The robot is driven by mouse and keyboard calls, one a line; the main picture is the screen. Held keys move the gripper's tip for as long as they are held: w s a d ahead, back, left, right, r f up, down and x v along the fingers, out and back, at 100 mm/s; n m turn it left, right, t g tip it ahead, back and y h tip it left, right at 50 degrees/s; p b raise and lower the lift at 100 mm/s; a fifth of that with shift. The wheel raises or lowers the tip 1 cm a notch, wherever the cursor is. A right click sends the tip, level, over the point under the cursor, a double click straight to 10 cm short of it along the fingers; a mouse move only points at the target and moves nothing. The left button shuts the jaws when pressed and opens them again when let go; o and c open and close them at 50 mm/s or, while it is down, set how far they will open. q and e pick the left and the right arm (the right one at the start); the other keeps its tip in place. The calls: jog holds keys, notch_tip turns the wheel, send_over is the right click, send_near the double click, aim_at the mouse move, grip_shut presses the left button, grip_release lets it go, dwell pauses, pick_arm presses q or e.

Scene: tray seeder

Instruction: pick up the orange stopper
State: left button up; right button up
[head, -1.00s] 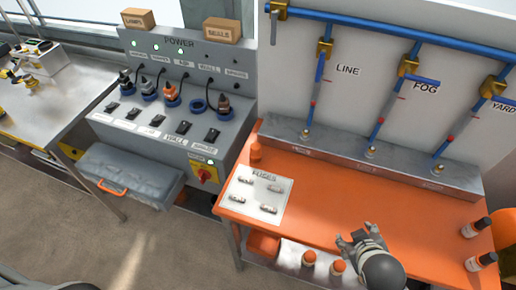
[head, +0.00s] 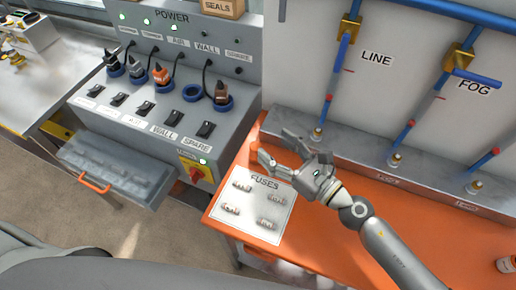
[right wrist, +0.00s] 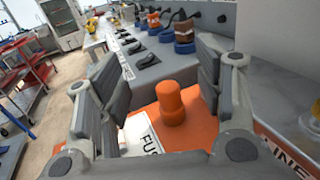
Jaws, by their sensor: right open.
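The orange stopper (right wrist: 171,104) stands upright on the orange bench (right wrist: 204,131) in the right wrist view. It lies between the two spread fingers of my right gripper, with a gap on each side and no contact that I can see. In the head view, my right gripper (head: 274,146) is open over the back left part of the bench, behind the fuse card. There its fingers largely hide the stopper. My left gripper is not in view.
The white FUSES card (head: 254,207) with several fuses lies in front of the gripper. A grey ledge with pipes and valves (head: 349,28) runs along the back. The grey power panel (head: 172,75) with plugs and switches stands to the left. The bench's right part is mostly clear.

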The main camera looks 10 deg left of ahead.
aim_at(256, 149)
notch_tip(256, 149, down, 8)
jog(key=b, duration=0.4)
jog(key=shift+s, duration=0.1)
jog(key=shift+w+a+r+p, duration=0.2)
jog(key=shift+a+r+p, duration=0.1)
jog(key=shift+r+p, duration=0.1)
jog(key=shift+w+a+f, duration=0.1)
jog(key=shift+w+a, duration=0.15)
jog(key=shift+a, duration=0.15)
jog(key=p+x, duration=0.1)
jog(key=x, duration=0.5)
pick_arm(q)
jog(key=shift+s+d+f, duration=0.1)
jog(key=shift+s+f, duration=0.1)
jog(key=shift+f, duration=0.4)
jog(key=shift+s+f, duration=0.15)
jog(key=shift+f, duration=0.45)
pick_arm(e)
jog(key=c, duration=1.2)
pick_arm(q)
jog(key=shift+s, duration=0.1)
pick_arm(e)
jog(key=shift+d, duration=0.1)
